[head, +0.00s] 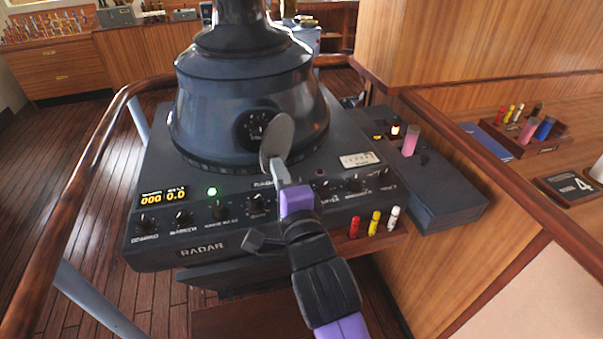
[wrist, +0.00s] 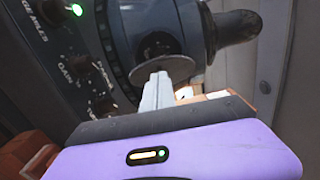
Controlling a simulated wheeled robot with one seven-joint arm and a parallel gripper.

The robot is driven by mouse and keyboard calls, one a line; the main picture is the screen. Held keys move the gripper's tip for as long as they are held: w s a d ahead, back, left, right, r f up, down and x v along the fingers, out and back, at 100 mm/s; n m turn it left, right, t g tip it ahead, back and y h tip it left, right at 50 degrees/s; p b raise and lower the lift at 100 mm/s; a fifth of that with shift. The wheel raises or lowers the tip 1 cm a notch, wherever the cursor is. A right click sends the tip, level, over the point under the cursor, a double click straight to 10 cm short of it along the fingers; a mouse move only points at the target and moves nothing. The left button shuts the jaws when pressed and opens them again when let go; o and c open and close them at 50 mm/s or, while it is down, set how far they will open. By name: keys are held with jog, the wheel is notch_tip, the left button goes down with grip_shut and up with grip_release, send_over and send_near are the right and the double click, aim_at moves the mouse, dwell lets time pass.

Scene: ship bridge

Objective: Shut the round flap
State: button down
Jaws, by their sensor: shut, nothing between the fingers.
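The round flap (head: 277,137) is a grey disc on the side of the dark blue-grey radar housing (head: 218,128). It stands swung out, open, to the right of the round dark dial recess (head: 256,129). In the wrist view the flap (wrist: 166,72) is seen at a slant, partly hidden by the fingertips. My gripper (head: 279,171) is shut and empty. Its tips are at the lower edge of the flap; I cannot tell whether they touch it. The gripper also shows in the wrist view (wrist: 159,80).
The radar panel (head: 202,247) with knobs, a green light and an orange display lies below the housing. Red, yellow and white pegs (head: 375,222) stand at its front right. A wooden rail (head: 92,165) curves around the left. A pink cylinder (head: 410,140) stands at right.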

jog(key=shift+w+a+f+b, duration=0.1)
jog(key=shift+a+f+b, duration=0.05)
jog(key=shift+a+b, duration=0.35)
jog(key=shift+w+a+f+b, duration=0.1)
jog(key=shift+a+b, duration=0.3)
jog(key=shift+a, duration=0.15)
jog(key=a+b, duration=0.1)
jog(key=b, duration=0.1)
jog(key=a+m+h+b, duration=0.1)
jog(key=b, duration=0.1)
jog(key=a+h+b, duration=0.1)
jog(key=shift+w+a+f+t+b, duration=0.15)
jog(key=shift+w+t+b, duration=0.2)
jog(key=shift+t+b, duration=0.05)
jog(key=w+a+m+h+b, duration=0.3)
jog(key=w+a+h+b, duration=0.2)
jog(key=b, duration=0.9)
jog(key=shift+a+r+m+t, duration=0.3)
jog(key=shift+a+r, duration=0.15)
jog(key=shift+r, duration=0.15)
jog(key=shift+b, duration=0.35)
